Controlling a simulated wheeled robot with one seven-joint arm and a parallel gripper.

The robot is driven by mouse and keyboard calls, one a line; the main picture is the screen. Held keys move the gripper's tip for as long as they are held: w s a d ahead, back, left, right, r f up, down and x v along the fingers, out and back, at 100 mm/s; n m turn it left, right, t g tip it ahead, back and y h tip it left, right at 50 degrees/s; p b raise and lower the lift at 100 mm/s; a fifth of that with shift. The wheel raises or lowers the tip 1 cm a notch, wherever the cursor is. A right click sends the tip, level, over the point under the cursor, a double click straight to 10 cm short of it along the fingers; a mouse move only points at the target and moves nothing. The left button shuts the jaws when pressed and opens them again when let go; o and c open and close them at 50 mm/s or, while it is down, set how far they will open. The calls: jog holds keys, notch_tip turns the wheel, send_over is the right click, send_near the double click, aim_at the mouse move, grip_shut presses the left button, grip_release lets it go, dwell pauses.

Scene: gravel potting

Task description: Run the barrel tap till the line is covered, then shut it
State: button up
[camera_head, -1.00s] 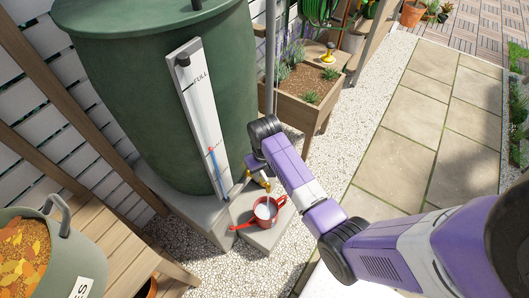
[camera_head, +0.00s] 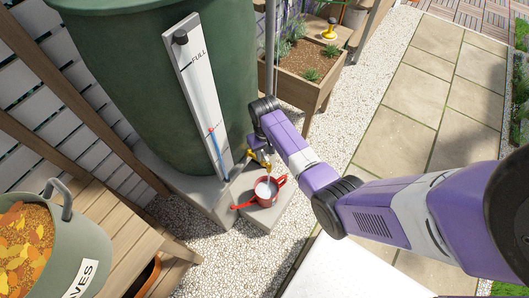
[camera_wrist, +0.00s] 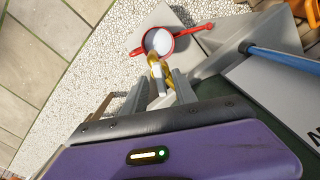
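The green barrel (camera_head: 150,90) stands on a grey block. Its brass tap (camera_head: 262,160) is low on its right side and also shows in the wrist view (camera_wrist: 155,65). A red pan (camera_head: 282,186) with handles stands under the tap; its inside looks pale (camera_wrist: 159,41). A thin pale streak between tap and pan looks like running water. I cannot make out a line inside the pan. My gripper (camera_wrist: 160,90) is at the tap, its fingers apart on either side of the tap's grey lever, with gaps showing. Contact with the lever is unclear.
A white gauge board (camera_head: 198,90) marked FULL, with a blue tube and red marker, stands against the barrel. A leaf tub (camera_head: 75,250) on a wooden bench is at lower left. A wooden planter (camera_head: 300,88) stands behind my arm. Gravel and paving lie to the right.

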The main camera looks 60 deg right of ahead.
jog(key=shift+c, duration=0.2)
grip_shut()
jog(key=shift+r+m, duration=0.1)
jog(key=shift+m, duration=0.3)
jog(key=shift+m+p, duration=0.7)
jog(key=shift+m, duration=0.2)
jog(key=m+p, duration=0.1)
jog(key=m, duration=0.2)
jog(key=shift+m, duration=0.3)
jog(key=m+p, duration=0.1)
jog(key=m, duration=0.4)
jog(key=shift+m, duration=0.3)
jog(key=shift+p, duration=0.3)
jog(key=shift+o, duration=0.2)
grip_release()
